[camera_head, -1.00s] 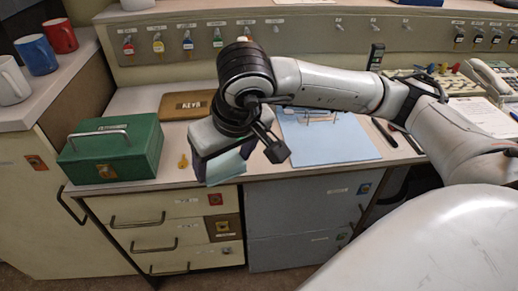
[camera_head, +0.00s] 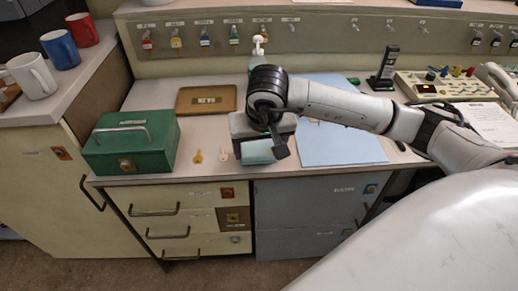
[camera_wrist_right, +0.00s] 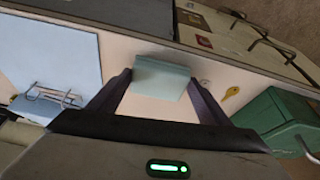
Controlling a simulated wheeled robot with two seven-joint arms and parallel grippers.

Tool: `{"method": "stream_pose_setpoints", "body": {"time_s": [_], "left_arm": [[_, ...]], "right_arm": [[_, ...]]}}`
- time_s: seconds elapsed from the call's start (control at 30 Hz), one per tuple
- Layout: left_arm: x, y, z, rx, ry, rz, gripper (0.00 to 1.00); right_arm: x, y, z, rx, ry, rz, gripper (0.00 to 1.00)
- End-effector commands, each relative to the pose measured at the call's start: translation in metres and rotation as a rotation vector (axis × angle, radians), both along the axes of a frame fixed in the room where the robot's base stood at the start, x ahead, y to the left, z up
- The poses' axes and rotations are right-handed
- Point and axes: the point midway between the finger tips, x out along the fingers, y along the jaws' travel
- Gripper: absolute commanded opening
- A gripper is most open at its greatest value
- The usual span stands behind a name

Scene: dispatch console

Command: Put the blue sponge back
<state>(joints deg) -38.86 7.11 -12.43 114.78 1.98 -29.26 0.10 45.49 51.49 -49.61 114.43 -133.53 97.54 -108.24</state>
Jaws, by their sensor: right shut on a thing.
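The blue sponge, a pale blue-green block (camera_head: 258,152), is between the fingers of my right gripper (camera_head: 263,146), near the front edge of the counter. In the right wrist view the sponge (camera_wrist_right: 161,76) sits at the fingertips, with a finger on each side. My right gripper is shut on it. Whether the sponge touches the counter cannot be told. My left gripper is not in view.
A green cash box (camera_head: 130,146) stands left of the sponge, with two small keys (camera_head: 197,156) between. A brown tray (camera_head: 207,99) lies behind. A blue folder (camera_head: 340,145) lies just right. Drawers (camera_head: 185,222) are below.

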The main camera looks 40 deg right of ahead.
Motion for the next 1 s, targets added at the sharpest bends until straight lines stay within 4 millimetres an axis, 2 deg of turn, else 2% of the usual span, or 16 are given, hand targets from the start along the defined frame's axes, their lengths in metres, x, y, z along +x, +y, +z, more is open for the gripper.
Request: {"method": "stream_pose_setpoints", "body": {"time_s": [0.07, 0.4, 0.43, 0.53, 0.83, 1.0], "left_arm": [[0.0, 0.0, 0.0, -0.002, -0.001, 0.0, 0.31], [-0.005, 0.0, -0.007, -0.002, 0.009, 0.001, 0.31], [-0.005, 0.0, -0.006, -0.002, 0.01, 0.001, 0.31], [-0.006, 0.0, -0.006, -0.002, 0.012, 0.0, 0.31], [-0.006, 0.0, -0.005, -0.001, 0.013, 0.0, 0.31], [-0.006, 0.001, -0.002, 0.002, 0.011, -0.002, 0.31]], "right_arm": [[0.0, 0.0, -0.007, 0.001, 0.001, 0.0, 0.36], [0.0, 0.0, -0.011, 0.0, -0.001, 0.0, 0.36], [0.0, 0.0, -0.01, 0.0, -0.001, 0.0, 0.75], [0.0, 0.0, -0.009, 0.0, -0.001, 0.0, 0.91], [0.0, 0.0, -0.008, 0.0, -0.001, 0.0, 0.91], [-0.002, 0.002, 0.007, 0.0, -0.005, 0.0, 0.91]]}}
